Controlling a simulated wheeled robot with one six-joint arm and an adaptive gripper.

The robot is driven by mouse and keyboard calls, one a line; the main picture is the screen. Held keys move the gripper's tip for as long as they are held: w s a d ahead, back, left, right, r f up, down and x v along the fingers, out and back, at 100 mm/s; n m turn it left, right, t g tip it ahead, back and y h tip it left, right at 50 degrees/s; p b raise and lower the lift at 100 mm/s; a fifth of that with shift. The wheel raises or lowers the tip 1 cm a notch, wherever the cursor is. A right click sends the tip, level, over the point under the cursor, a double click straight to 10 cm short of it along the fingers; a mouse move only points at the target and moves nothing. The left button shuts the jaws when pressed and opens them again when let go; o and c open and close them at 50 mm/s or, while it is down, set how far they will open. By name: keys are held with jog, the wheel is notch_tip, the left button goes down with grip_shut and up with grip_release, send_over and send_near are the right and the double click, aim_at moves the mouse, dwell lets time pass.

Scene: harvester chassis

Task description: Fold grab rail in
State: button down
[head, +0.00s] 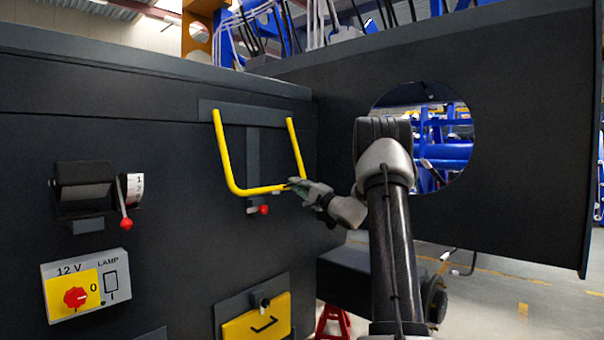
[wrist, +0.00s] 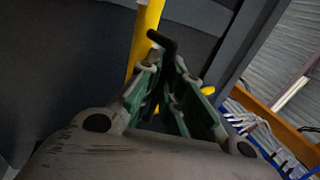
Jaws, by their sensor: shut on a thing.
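The yellow U-shaped grab rail (head: 239,189) hangs on the dark chassis wall in the head view, its two legs running down from a grey mounting plate (head: 253,114) to a crossbar. My gripper (head: 293,185) is at the right end of the crossbar, near its lower right corner, and is shut on it. In the wrist view the rail (wrist: 146,32) runs up behind the green-padded fingers of my gripper (wrist: 176,92), and a black bent rod shows at the fingertips. A small red knob (head: 264,209) sits just below the crossbar. The exact contact is partly hidden by the fingers.
To the left are a lever with a red knob (head: 126,224) and a 12 V lamp switch box (head: 86,285). Below is a yellow latch panel (head: 256,325). A dark panel with a round opening (head: 520,130) stands on the right.

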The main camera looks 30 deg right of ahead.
jog(key=w+a+f+t, duration=0.2)
jog(key=w+f, duration=0.1)
jog(key=w, duration=0.6)
jog(key=shift+a+t+y, duration=0.35)
jog(key=shift+t+y, duration=0.05)
jog(key=shift+w, duration=0.1)
jog(key=c, duration=1.9)
grip_release()
jog(key=shift+w, duration=0.1)
jog(key=shift+o, duration=0.2)
jog(key=v, duration=1.2)
